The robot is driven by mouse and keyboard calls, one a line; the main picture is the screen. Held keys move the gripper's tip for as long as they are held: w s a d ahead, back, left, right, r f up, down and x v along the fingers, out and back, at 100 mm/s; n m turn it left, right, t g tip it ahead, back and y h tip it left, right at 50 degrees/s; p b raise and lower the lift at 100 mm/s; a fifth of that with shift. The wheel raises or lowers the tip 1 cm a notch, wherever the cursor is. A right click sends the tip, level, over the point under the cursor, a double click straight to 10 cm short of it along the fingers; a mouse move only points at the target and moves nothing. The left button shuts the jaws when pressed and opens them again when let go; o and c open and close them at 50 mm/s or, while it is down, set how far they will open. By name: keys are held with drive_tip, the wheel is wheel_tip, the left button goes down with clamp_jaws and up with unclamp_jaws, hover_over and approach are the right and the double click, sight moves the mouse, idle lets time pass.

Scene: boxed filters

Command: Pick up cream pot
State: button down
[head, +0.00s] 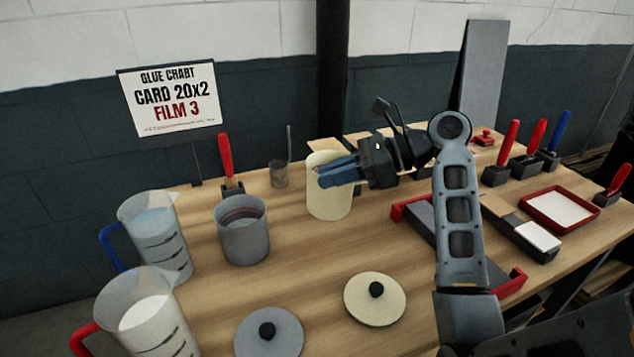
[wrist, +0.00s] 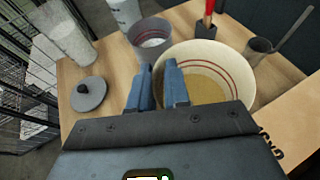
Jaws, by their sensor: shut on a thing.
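The cream pot (head: 328,203) stands upright near the back middle of the wooden table, with no visible gap beneath it. My gripper (head: 325,174) reaches it from the right with blue fingers at its upper part. In the wrist view the pot (wrist: 236,62) is open, with a red-ringed inside and a tan bottom. My gripper (wrist: 158,75) is shut on its rim wall: one finger shows inside the pot and the other outside. The cream lid (head: 375,303) with a black knob lies apart at the front.
A grey pot (head: 244,245) stands left of the cream pot. A grey lid (head: 268,338) and two measuring jugs (head: 158,240) are front left. A small cup (head: 279,176) and a red-handled tool (head: 226,155) stand close behind. A red-ended tray (head: 516,283) lies right.

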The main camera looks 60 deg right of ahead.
drive_tip(key=r+v, duration=0.1)
drive_tip(key=v, duration=0.6)
drive_tip(key=shift+w+d, duration=0.15)
drive_tip(key=shift+w, duration=0.2)
drive_tip(key=shift+s, duration=0.15)
